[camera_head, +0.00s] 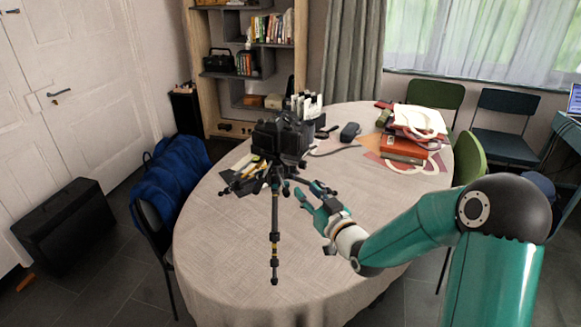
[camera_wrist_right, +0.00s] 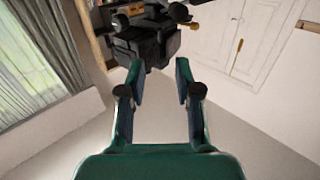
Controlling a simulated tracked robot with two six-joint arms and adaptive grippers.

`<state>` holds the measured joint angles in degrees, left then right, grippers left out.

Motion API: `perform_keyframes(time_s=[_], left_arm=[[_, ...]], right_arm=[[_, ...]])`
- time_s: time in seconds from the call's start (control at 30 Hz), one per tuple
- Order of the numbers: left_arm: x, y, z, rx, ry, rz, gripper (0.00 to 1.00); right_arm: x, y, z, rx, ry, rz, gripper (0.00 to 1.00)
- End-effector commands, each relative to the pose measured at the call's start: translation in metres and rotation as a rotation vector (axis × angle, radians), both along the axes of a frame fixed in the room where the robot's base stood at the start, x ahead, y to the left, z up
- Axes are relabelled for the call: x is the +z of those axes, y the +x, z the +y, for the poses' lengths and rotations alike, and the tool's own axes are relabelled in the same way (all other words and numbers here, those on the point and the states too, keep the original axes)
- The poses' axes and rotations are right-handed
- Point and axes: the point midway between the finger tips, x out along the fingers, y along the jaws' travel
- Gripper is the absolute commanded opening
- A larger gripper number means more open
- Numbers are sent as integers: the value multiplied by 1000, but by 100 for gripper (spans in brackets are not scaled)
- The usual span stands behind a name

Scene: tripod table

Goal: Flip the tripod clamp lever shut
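The black tripod (camera_head: 275,215) stands at the table, with one leg reaching down in front and a camera (camera_head: 283,138) on its head. My right gripper (camera_head: 306,193) is just right of the tripod, below the camera, with its fingers apart and nothing between them. In the right wrist view, the two fingers of this gripper (camera_wrist_right: 158,90) are spread, and the dark camera and tripod head (camera_wrist_right: 148,42) lie beyond their tips. I cannot make out the clamp lever for certain in either view. My left gripper does not show.
The round table (camera_head: 215,240) has a pale cloth, bare at the front. Bags and books (camera_head: 405,145) lie at its back right, and a dark case (camera_head: 350,131) lies near the middle back.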

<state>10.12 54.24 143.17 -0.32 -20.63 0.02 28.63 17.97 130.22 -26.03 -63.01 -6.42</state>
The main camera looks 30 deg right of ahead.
Motion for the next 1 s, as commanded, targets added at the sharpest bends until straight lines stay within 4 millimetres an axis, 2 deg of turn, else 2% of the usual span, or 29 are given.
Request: perform_keyframes(time_s=[0.1, 0.3, 0.5, 0.7, 0.97, 1.0], left_arm=[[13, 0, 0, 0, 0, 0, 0], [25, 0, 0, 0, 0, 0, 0], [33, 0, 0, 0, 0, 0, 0], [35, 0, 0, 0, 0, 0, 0], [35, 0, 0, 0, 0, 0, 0], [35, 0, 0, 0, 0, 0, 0]], right_arm=[[3, 29, -1, 4, 1, 1, 33], [3, 70, -6, 3, 0, 0, 33], [1, 98, -8, 3, 0, 1, 33], [0, 108, -9, 3, 0, 1, 33], [0, 109, -9, 3, 0, 1, 33], [0, 109, -9, 3, 0, 1, 27]])
